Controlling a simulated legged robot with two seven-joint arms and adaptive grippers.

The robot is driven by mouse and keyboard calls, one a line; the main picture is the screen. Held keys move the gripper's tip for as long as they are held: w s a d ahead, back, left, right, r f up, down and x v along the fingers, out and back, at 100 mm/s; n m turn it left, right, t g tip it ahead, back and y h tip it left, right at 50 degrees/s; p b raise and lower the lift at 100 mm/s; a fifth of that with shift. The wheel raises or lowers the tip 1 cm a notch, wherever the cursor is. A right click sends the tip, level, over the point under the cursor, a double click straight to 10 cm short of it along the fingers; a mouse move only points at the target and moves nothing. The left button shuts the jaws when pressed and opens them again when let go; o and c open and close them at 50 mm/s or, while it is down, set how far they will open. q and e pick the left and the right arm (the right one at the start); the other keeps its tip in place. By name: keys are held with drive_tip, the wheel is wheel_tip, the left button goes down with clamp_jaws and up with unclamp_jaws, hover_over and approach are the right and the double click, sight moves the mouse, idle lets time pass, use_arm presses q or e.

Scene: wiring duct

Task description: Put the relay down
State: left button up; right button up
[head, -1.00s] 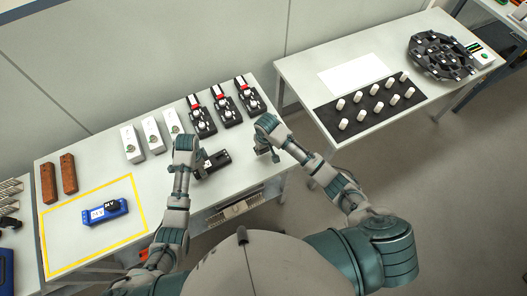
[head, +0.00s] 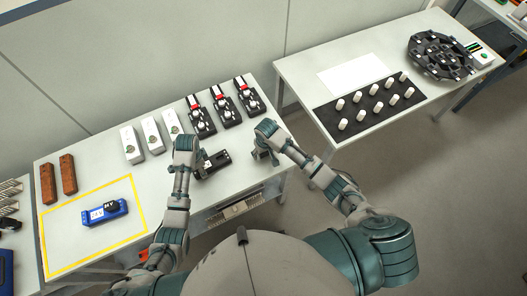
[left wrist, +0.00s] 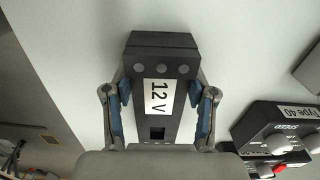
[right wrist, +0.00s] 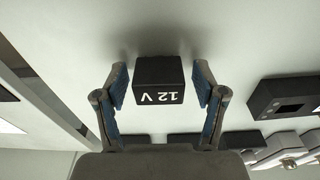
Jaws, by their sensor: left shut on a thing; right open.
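A small black relay block marked 12 V (right wrist: 160,82) sits between the spread fingers of my right gripper (right wrist: 162,88) in the right wrist view, with gaps on both sides. It seems to rest on the table. In the head view my right gripper (head: 264,154) is near the table's right end and mostly hides the block. My left gripper (left wrist: 160,98) is shut on a longer black socket with a white 12 V label (left wrist: 159,97). This socket also shows in the head view (head: 214,166), left of my right gripper.
Black devices with red parts (head: 224,108) and white boxes (head: 153,134) line the back of the table. A blue unit (head: 104,214) lies inside a yellow outline (head: 146,218) at left, near brown blocks (head: 68,174). A second table (head: 310,75) holds white pegs and a round fixture.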

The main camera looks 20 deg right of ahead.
wheel_tip(320, 180, up, 12)
drive_tip(key=s, duration=0.1)
drive_tip(key=shift+d, duration=0.15)
drive_tip(key=shift+s, duration=0.1)
use_arm(q)
drive_tip(key=o, duration=1.4)
drive_tip(key=shift+r, duration=0.1)
use_arm(e)
drive_tip(key=shift+f, duration=0.1)
